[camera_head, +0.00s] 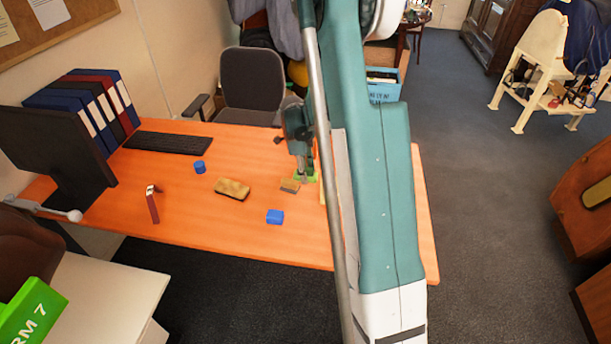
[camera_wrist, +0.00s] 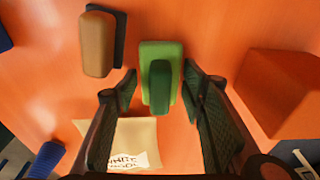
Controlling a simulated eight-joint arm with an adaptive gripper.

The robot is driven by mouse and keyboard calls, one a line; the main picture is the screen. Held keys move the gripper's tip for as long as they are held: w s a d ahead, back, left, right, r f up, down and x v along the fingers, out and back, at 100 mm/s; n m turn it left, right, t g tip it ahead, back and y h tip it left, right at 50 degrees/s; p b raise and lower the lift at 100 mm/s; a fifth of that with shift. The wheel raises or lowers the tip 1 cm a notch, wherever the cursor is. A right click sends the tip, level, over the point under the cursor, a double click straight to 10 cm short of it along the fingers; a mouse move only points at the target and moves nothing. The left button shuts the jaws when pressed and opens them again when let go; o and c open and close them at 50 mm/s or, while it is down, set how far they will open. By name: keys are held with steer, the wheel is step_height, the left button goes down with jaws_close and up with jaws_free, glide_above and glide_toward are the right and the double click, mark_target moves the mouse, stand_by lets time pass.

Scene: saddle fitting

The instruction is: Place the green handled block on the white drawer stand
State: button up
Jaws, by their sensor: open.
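The green handled block (camera_wrist: 160,50) lies on the orange table, with a darker green upright handle (camera_wrist: 160,88) on top. In the wrist view the handle sits between the two open fingers of my gripper (camera_wrist: 159,78), with gaps on both sides. In the head view the gripper (camera_head: 304,172) is low over the table, and a bit of the green block (camera_head: 313,178) shows beside it, partly hidden by my arm. A white drawer stand (camera_head: 105,295) is at the lower left of the head view, in front of the table.
A brown block with a dark part (camera_wrist: 97,43) lies close to the green block. A beige labelled card (camera_wrist: 122,140) and an orange box (camera_wrist: 280,90) are nearby. A yellow-brown block (camera_head: 232,189), blue block (camera_head: 275,216), blue cylinder (camera_head: 200,167) and monitor (camera_head: 55,150) are further left.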

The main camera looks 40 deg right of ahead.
mark_target(306, 168)
steer(key=c, duration=0.7)
steer(key=shift+c, duration=0.2)
steer(key=shift+r+p, duration=1.05)
steer(key=shift+r, duration=3.95)
